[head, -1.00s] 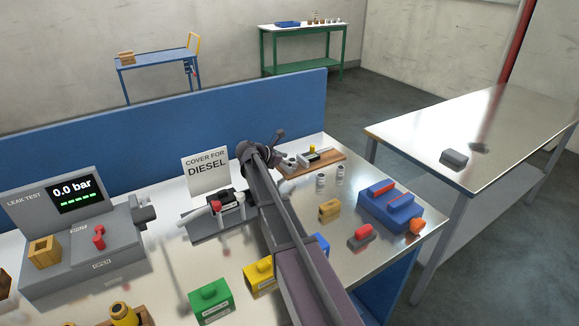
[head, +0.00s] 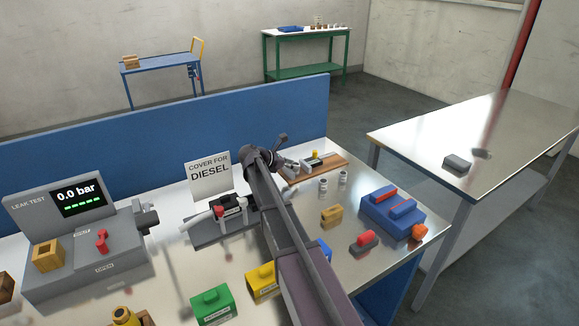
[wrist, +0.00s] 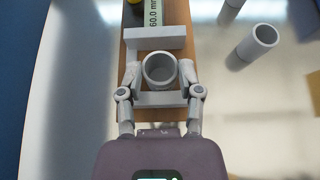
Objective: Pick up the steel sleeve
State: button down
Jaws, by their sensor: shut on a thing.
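A grey steel sleeve (wrist: 160,70), an open-ended tube, stands in the gap between the two light grey jaws of a measuring gauge (wrist: 155,38) in the wrist view. My gripper (wrist: 159,76) is shut on this sleeve, one finger on its left side and one on its right. The gauge's display reads 60.0 mm. In the head view the gauge (head: 313,160) lies on a wooden board, and my arm hides much of the area in front of it. Two more sleeves, one nearer (wrist: 256,45) and one farther (wrist: 230,10), stand apart to the right.
The diesel cover sign (head: 209,175) and a fixture (head: 225,222) are left of my arm. A blue partition (head: 150,140) runs behind.

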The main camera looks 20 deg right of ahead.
notch_tip(320, 180, up, 10)
jog(key=p, duration=0.9)
jog(key=shift+f, duration=0.2)
jog(key=shift+s, duration=0.1)
dwell(0.4)
